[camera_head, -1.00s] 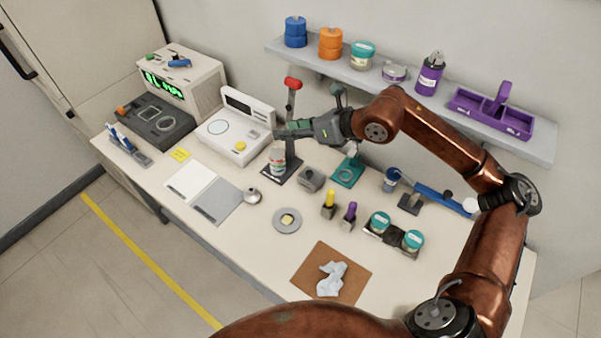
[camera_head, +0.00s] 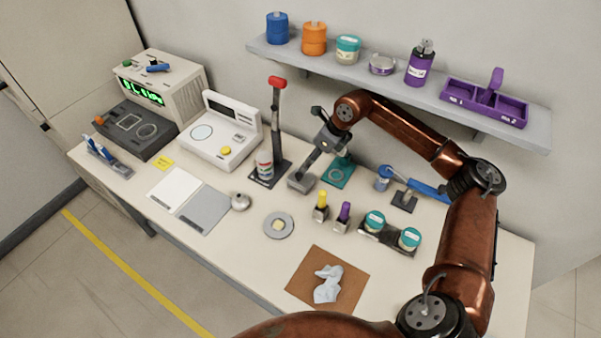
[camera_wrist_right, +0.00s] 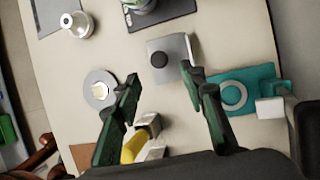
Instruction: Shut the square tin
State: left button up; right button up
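The square tin (camera_head: 301,183) appears to be the small grey square box on the table, between the red-topped lever stand and the teal pad. In the right wrist view the grey square (camera_wrist_right: 163,58) has a dark round spot in its middle; whether its lid is up I cannot tell. My right gripper (camera_head: 308,166) points down over it, hiding part of it in the head view. In the wrist view my right gripper (camera_wrist_right: 161,76) has its fingers spread apart with nothing between the tips, and the tin lies just beyond them. My left gripper is not in view.
The lever stand (camera_head: 277,130) with a small can at its base is close on the left. The teal pad (camera_head: 337,173) is close on the right. Yellow-topped (camera_head: 321,205) and purple-topped (camera_head: 342,217) holders stand in front. The shelf (camera_head: 400,88) overhangs the back.

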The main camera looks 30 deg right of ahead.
aim_at(300, 174)
jog(key=x, duration=0.7)
jog(key=shift+a+b, duration=0.1)
jog(key=shift+b, duration=0.3)
grip_shut()
